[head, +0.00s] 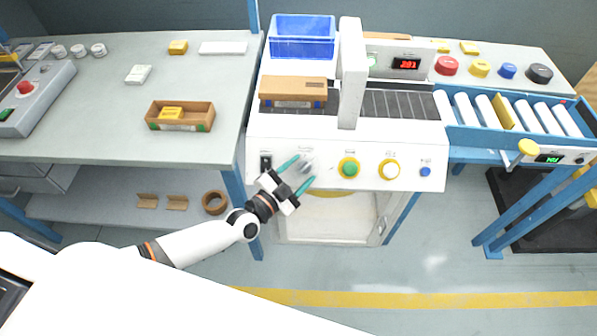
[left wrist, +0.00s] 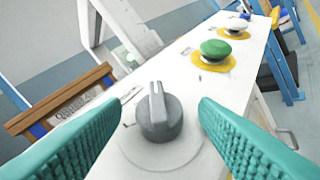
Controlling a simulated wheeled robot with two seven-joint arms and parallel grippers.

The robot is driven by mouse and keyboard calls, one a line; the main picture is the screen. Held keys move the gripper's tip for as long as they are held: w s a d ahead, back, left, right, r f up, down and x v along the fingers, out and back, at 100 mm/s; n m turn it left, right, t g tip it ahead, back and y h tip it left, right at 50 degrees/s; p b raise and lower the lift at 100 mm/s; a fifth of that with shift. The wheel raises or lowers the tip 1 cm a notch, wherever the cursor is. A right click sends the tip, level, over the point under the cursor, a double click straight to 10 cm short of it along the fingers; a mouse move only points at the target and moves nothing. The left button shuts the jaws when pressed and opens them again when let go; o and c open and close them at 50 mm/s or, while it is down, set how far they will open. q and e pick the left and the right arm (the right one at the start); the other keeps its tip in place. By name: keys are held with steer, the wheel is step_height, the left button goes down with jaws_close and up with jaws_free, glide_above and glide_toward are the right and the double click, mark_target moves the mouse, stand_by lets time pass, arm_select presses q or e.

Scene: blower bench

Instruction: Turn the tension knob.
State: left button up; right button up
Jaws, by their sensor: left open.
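The tension knob is a grey round dial with a raised grip bar. It shows in the left wrist view (left wrist: 158,112) on the white front panel, and in the head view (head: 306,168) it sits between the black switch and the green button. My left gripper (head: 297,175) is open, with its teal fingers on either side of the knob. In the left wrist view the fingers (left wrist: 160,135) stand apart from the knob, with a gap on both sides. My right gripper is in neither view.
On the same panel are a black switch (head: 266,163), a green button (head: 349,168), a white button (head: 389,170) and a blue button (head: 425,171). A cardboard box (head: 292,87) lies on the belt behind. A grey table (head: 100,110) stands to the left, a roller conveyor (head: 515,112) to the right.

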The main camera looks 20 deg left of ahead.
arm_select(q)
steer(key=shift+c, duration=0.5)
steer(key=c, duration=0.9)
steer(key=shift+d+n, duration=0.1)
steer(key=shift+n, duration=0.3)
steer(key=shift+s+d+f+n+t+y+p, duration=0.1)
steer(key=shift+n+t+y+p, duration=0.2)
steer(key=shift+n+t+y, duration=0.45)
steer(key=shift+d+f+n+t+y, duration=0.15)
steer(key=shift+n+t+y, duration=0.3)
steer(key=shift+n+y, duration=0.65)
steer(key=n+y, duration=0.1)
steer(key=n, duration=0.1)
steer(key=n+y, duration=0.1)
steer(key=y, duration=0.1)
steer(key=shift+d+n+t, duration=0.2)
steer(key=shift+n+t, duration=0.15)
steer(key=shift+t, duration=0.05)
steer(key=shift+d+n+y+b, duration=0.2)
steer(key=shift+n+y+b, duration=0.1)
steer(key=shift+n+y, duration=1.95)
